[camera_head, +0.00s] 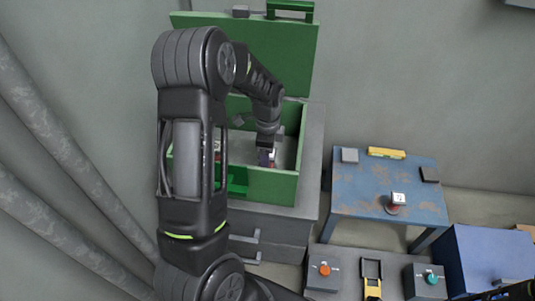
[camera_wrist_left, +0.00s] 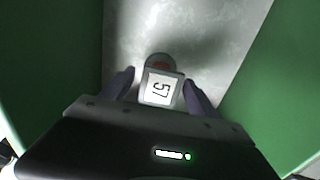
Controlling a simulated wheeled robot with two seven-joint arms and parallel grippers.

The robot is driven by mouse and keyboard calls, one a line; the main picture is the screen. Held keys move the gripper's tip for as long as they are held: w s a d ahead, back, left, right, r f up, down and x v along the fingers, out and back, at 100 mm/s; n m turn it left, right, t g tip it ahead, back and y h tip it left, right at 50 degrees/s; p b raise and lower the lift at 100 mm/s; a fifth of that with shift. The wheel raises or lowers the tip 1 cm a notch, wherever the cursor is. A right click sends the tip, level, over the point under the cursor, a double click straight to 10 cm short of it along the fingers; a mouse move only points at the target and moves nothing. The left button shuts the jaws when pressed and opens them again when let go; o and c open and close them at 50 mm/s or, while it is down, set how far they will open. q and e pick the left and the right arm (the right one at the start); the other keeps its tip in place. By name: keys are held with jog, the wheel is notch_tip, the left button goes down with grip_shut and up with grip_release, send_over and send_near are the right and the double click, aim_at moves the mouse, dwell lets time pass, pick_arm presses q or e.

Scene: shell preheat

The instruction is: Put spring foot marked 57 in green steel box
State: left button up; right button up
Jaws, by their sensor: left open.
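The green steel box (camera_head: 272,187) stands with its lid (camera_head: 290,55) raised on a grey cabinet. My left gripper (camera_head: 266,155) reaches down inside it. In the left wrist view the spring foot marked 57 (camera_wrist_left: 160,89) is between the fingers of my left gripper (camera_wrist_left: 159,84), which are open with small gaps beside it. The foot has a white square label and a reddish part below. It is over the box's grey floor (camera_wrist_left: 195,35); its contact with the floor is hidden. My right gripper is not in view.
A worn blue table (camera_head: 360,207) at right holds another labelled spring foot (camera_head: 396,202), a yellow level (camera_head: 386,153) and small blocks. Below are an orange-button box (camera_head: 323,275) and a green-button box (camera_head: 425,281). Something small (camera_head: 218,148) in the green box is partly hidden by my arm.

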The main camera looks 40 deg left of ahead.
pick_arm(q)
jog(key=shift+r, duration=0.25)
notch_tip(320, 180, up, 12)
jog(key=p, duration=0.1)
jog(key=shift+p, duration=0.3)
dwell(0.5)
